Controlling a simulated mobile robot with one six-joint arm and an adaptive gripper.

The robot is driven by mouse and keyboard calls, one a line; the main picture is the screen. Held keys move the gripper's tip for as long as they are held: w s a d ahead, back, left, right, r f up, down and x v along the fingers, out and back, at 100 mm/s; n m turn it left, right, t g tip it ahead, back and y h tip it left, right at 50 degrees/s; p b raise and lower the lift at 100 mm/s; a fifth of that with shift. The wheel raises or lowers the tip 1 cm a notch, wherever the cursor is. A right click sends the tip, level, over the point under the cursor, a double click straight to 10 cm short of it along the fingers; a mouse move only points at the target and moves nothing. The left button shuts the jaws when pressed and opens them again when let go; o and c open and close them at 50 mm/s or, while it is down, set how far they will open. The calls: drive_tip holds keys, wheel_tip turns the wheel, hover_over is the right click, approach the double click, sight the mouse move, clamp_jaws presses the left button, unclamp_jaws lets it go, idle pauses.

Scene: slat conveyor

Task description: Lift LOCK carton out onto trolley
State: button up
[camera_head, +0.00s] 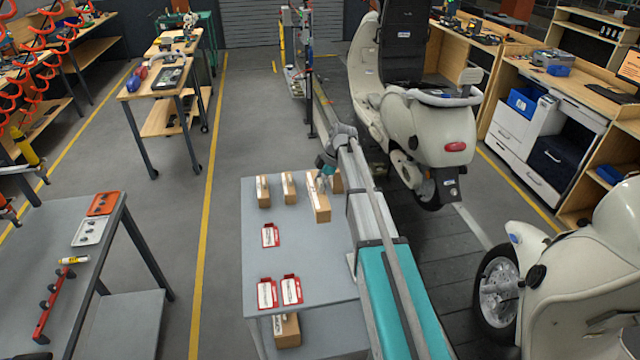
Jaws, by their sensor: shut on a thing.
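My gripper (326,176) is at the far right corner of the grey trolley (315,262), beside the rail. It is shut on a brown carton; the long carton (318,205) lies right at its fingers, and another brown carton (338,183) shows just behind them. The fingers are small and partly hidden, so I cannot tell for sure which of the two is gripped. Two more cartons, a left one (263,198) and a middle one (289,194), stand on the trolley's far edge. No label is readable, so I cannot tell which is LOCK.
Red-and-white cards, one (270,235) behind two (278,292), lie on the trolley top. Another carton (287,332) sits below it. A rail with a teal cover (390,300) runs along the right, with cream scooters (420,125) beyond. The trolley's middle right is clear.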

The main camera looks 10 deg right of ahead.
drive_tip(key=shift+f+b, duration=7.5)
drive_tip(key=shift+f, duration=0.3)
drive_tip(key=shift+d+f+b, duration=0.1)
drive_tip(key=shift+f+b, duration=0.5)
drive_tip(key=o, duration=1.3)
drive_tip(key=shift+r, duration=0.1)
